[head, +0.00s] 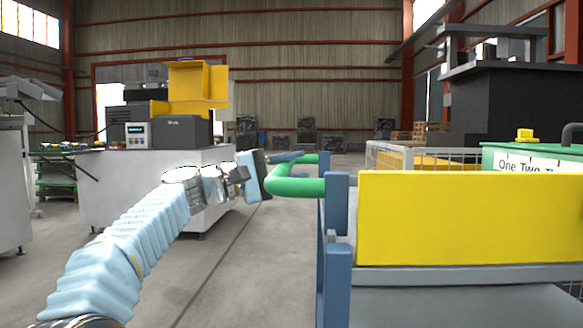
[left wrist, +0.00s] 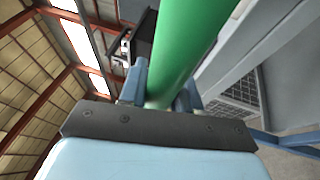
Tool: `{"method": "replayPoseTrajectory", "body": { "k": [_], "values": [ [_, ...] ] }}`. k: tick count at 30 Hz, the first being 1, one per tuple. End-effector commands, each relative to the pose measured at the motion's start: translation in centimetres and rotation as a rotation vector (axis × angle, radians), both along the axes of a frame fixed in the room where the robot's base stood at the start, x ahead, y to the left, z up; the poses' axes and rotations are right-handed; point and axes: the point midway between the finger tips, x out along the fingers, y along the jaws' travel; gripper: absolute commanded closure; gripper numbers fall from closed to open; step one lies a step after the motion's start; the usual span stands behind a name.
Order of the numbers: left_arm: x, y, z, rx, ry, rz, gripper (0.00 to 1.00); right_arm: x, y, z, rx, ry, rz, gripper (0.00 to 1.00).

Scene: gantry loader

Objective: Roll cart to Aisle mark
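The cart (head: 337,250) stands at the right, with blue posts, a grey shelf and a yellow panel (head: 470,218). A green tubular push handle (head: 297,187) sticks out from its left side. The fingertips are partly hidden behind the bar. My right gripper is not in view. No aisle mark can be made out.
A white machine bench (head: 150,190) with yellow and dark equipment stands at the left. A wire cage (head: 420,155) and a green box (head: 530,157) are behind the cart. The grey floor between bench and cart is clear, with a dark line (head: 228,260) along it.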

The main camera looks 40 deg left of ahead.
Motion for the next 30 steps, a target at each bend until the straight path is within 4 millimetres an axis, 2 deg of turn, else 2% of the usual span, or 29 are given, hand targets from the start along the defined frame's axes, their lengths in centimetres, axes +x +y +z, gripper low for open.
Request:
{"method": "replayPoseTrajectory", "body": {
  "k": [1,4,12,16,20,30],
  "values": [
    [0.1,-0.1,-0.2,0.000,0.003,-0.003,0.63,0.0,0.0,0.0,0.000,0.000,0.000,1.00],
    [0.1,-0.1,-0.1,0.000,0.002,-0.002,0.48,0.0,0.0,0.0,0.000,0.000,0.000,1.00],
    [0.0,0.0,0.0,-0.001,0.000,-0.001,0.47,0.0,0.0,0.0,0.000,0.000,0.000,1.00],
    [-0.7,0.5,-0.2,0.000,0.000,0.002,0.47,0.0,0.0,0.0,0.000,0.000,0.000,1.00],
    [-2.7,1.8,-0.6,0.001,0.000,0.002,0.47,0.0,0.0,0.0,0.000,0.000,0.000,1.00],
    [-9.3,6.1,-2.0,-0.001,0.001,0.002,0.47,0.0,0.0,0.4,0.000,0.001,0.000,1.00]
  ]
}}
